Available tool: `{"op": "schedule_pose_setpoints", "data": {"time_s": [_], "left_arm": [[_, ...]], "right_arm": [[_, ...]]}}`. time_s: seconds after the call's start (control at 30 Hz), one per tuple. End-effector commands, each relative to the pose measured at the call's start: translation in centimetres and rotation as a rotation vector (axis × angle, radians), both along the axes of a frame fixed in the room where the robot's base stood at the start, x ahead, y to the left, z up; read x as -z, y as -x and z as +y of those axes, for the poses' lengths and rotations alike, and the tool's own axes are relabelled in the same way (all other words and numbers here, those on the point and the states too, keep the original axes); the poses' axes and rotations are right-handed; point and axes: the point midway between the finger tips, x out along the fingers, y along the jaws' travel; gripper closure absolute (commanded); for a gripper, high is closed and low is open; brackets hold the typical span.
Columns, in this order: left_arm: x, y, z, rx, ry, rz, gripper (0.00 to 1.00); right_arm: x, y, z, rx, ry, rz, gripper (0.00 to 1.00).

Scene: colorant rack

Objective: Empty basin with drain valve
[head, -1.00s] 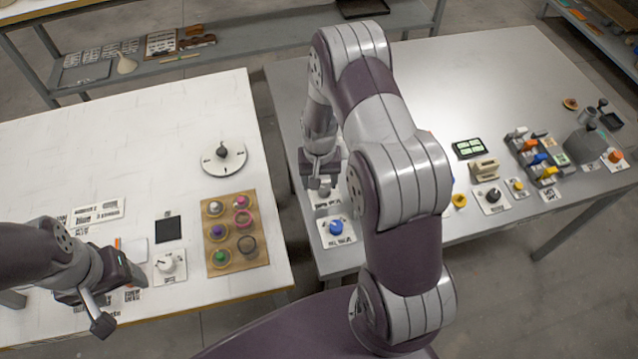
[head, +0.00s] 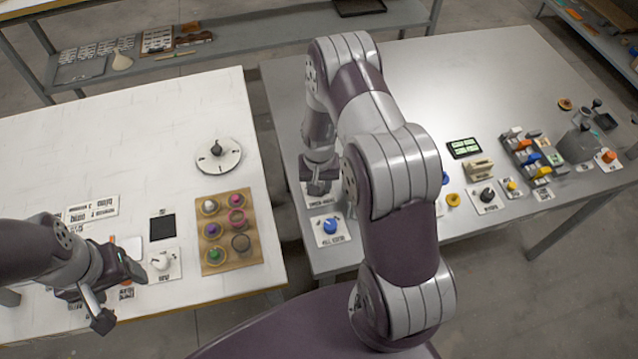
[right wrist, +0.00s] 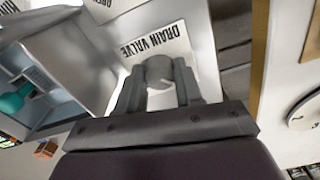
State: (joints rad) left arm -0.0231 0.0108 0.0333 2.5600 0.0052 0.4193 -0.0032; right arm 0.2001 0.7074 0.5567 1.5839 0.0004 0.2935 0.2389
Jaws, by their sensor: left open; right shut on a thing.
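In the right wrist view my right gripper (right wrist: 160,88) is shut on the grey drain valve knob (right wrist: 160,68). The knob stands in front of a white plate (right wrist: 152,42) lettered DRAIN VALVE. A grey open-topped basin (right wrist: 68,62) is at the left of that view, with a teal thing (right wrist: 14,100) in or by it. In the head view my right gripper (head: 318,186) is at the left edge of the grey table, and my arm hides most of the basin's area. My left gripper (head: 112,288) is open and empty over the white table's front.
A blue fill valve knob (head: 330,226) sits just in front of my right gripper. A wooden tray of colorant pots (head: 228,262) and a round white dial (head: 218,156) are on the white table (head: 110,140). A gap separates the tables.

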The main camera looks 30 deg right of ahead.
Motion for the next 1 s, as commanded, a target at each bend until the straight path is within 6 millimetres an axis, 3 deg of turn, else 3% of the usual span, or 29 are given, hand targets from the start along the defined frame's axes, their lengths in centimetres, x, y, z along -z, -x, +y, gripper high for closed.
{"op": "schedule_pose_setpoints", "data": {"time_s": [0.37,1.0], "left_arm": [[0.16,0.0,0.0,0.0,0.0,0.0,0.31],[0.6,0.0,0.0,0.0,0.0,0.0,0.31]], "right_arm": [[-0.07,-0.08,0.02,0.184,0.001,-0.001,0.95],[-0.13,-0.27,0.13,0.786,0.0,-0.001,0.95]]}}
